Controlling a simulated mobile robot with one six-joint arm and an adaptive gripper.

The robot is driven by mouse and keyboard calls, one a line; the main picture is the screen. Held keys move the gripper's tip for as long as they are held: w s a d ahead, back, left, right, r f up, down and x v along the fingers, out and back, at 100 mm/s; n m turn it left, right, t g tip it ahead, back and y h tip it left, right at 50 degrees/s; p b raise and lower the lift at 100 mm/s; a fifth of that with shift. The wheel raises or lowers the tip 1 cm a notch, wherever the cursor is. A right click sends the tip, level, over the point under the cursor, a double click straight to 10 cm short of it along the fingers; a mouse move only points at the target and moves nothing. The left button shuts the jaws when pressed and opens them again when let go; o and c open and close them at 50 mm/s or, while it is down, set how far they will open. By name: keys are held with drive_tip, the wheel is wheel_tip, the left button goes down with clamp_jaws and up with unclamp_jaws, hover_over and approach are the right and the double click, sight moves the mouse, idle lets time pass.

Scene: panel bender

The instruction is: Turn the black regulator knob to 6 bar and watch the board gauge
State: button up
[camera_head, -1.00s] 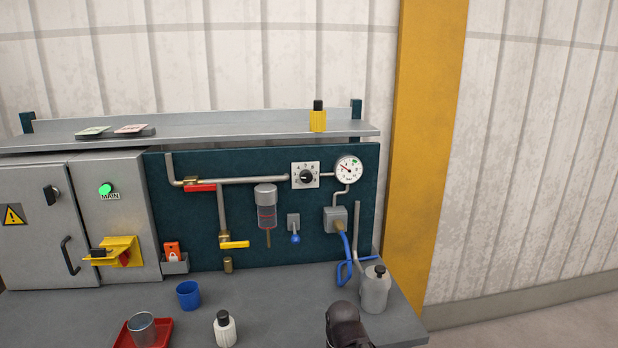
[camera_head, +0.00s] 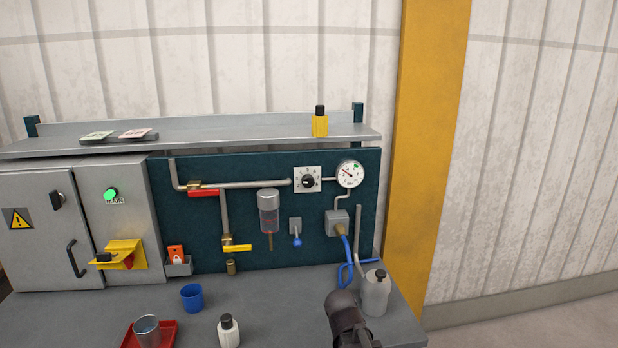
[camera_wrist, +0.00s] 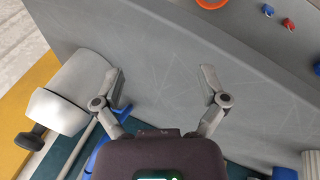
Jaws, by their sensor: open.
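The black regulator knob (camera_head: 308,181) sits on a square white dial plate on the dark teal board. The round white board gauge (camera_head: 350,174) is just right of it, joined by a pipe. In the head view a dark part of my arm is above the bench's front right, below and well apart from the knob; the fingers cannot be made out there.
A grey can (camera_head: 375,293) stands close right of my arm, with a blue hose (camera_head: 346,262) behind it. A white bottle (camera_head: 228,331), a blue cup (camera_head: 191,297) and a red tray (camera_head: 166,340) stand further left. A shelf (camera_head: 230,131) runs above the board.

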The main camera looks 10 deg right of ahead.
drive_tip(key=w+d+r+n+t+h+p, duration=0.1)
drive_tip(key=w+r+n+t+h+p, duration=0.2)
drive_tip(key=w+r+n, duration=0.5)
drive_tip(key=w+d+r+n+t+h+p, duration=0.1)
drive_tip(key=w+d+r+n+t+p, duration=0.1)
drive_tip(key=w+r+n+t+p, duration=0.6)
drive_tip(key=n+t+y+p, duration=0.2)
drive_tip(key=n+t+y, duration=0.35)
drive_tip(key=n, duration=1.15)
approach(309, 183)
drive_tip(key=s+r+g+y, duration=0.2)
drive_tip(key=s, duration=0.2)
drive_tip(key=shift+w+d+f, duration=0.1)
drive_tip(key=shift+w+d, duration=0.1)
drive_tip(key=shift+d, duration=0.15)
drive_tip(key=shift+w, duration=0.15)
drive_tip(key=w, duration=1.3)
drive_tip(key=shift+w, duration=0.25)
drive_tip(key=c, duration=1.1)
